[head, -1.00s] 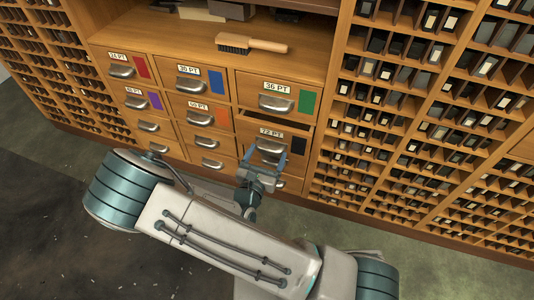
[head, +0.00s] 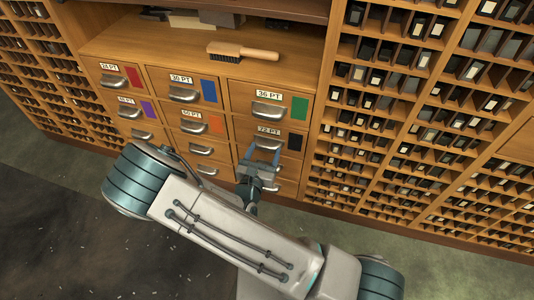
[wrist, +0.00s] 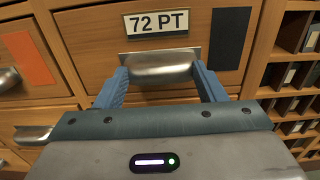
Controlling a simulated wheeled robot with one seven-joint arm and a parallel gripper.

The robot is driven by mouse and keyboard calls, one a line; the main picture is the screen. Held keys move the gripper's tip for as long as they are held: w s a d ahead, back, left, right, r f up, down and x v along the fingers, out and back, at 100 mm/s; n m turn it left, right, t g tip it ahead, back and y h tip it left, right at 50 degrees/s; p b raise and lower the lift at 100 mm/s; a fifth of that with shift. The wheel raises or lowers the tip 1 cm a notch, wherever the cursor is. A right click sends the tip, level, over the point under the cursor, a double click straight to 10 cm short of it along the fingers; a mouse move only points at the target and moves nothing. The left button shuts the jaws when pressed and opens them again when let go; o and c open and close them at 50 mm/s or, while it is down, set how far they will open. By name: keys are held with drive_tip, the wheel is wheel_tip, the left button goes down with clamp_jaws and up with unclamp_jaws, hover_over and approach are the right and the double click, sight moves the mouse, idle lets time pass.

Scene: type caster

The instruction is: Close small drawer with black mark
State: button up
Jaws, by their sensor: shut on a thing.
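The small drawer (wrist: 90,45) labelled 72 PT carries a black mark (wrist: 230,38) to the right of its label. In the head view the same drawer (head: 241,128) is in the right column, under the 36 PT drawer (head: 243,97). Its front looks flush with the drawers around it. Its metal cup handle (wrist: 160,64) sits between the two blue fingers of my gripper (wrist: 160,75). My gripper (head: 263,151) is shut on this handle and partly hides it in the head view.
Other small drawers with coloured marks fill the columns to the left, such as the orange-marked one (head: 216,125). A brush (head: 243,54) lies on the shelf above. Slotted racks (head: 400,120) stand to the right.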

drive_tip(key=shift+w, duration=0.2)
drive_tip(key=o, duration=1.2)
drive_tip(key=shift+o, duration=0.2)
drive_tip(key=p+v, duration=0.4)
drive_tip(key=v, duration=0.9)
drive_tip(key=shift+s+a, duration=0.25)
drive_tip(key=shift+s, duration=0.1)
